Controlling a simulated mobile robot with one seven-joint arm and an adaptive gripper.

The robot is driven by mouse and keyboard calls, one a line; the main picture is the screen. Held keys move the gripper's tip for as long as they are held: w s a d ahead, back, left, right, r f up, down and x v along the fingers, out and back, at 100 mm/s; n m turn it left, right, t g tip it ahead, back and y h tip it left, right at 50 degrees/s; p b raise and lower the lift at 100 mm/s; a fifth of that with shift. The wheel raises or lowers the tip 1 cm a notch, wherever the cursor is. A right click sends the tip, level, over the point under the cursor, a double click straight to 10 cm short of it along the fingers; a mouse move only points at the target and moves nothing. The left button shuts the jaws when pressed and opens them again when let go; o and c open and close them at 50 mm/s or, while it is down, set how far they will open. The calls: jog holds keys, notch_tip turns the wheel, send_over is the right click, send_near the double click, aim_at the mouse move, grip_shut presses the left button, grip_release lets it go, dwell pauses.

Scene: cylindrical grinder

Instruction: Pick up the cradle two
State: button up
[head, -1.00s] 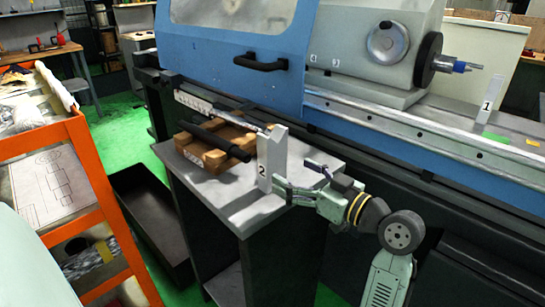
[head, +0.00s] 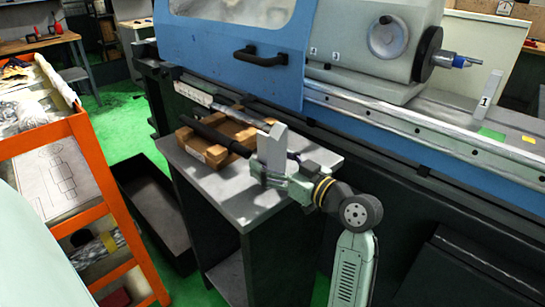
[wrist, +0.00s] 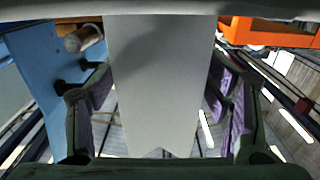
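Cradle two is a light grey upright plate (head: 273,148) near the front right of the small grey table. My gripper (head: 268,172) has reached it from the right and hides its lower part and number label. In the wrist view the plate (wrist: 158,75) fills the middle between my two spread fingers (wrist: 160,95), with purple pads on either side. Gaps show beside the plate near the finger bases; at the tips the pads look very close to its edges, and contact is unclear. I see no lift off the table (head: 240,205).
A wooden block holder (head: 232,135) with a dark bar lies just behind the cradle. The blue grinder door (head: 230,60) and rail stand behind. Another grey plate marked 1 (head: 487,98) stands on the machine at right. An orange rack (head: 95,150) is at left.

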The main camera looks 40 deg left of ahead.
jog(key=shift+r, duration=0.1)
grip_shut()
dwell(0.7)
